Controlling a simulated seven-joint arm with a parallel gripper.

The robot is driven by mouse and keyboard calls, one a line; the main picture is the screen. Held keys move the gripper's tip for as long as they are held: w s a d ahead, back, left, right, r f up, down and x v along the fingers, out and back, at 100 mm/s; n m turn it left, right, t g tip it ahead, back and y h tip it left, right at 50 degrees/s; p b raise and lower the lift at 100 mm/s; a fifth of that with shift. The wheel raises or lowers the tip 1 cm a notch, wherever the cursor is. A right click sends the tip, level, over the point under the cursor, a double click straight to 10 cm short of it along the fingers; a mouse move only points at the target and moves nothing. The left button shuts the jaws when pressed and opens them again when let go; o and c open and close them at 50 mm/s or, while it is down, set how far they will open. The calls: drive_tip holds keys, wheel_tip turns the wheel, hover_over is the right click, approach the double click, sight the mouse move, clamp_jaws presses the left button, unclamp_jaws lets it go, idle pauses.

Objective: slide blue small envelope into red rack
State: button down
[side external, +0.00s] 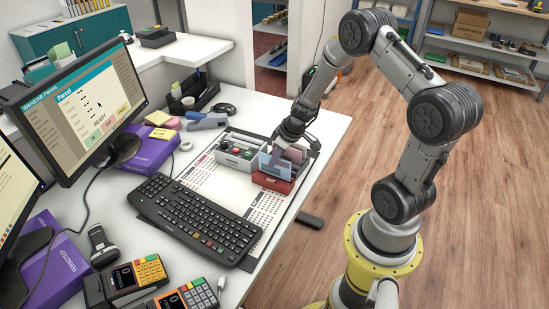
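The red rack (273,182) stands on the white counter mat, its front marked with white letters. A small light blue envelope (267,163) stands upright at the rack's left end, its lower part hidden behind the red front wall. I cannot tell how deep it sits. My gripper (281,146) points down just above and behind the envelope. Its fingertips are small and partly hidden among the cards, so I cannot tell whether they touch or grip the envelope.
A grey rack (240,155) with small items stands just left of the red one. A mauve card (296,154) stands at the red rack's right. A black keyboard (200,216) lies in front. A dark desk organizer (194,97) stands behind.

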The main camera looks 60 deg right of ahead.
drive_tip(key=shift+f, duration=1.15)
drive_tip(key=c, duration=1)
unclamp_jaws()
drive_tip(key=v, duration=1.4)
drive_tip(key=shift+f, duration=0.1)
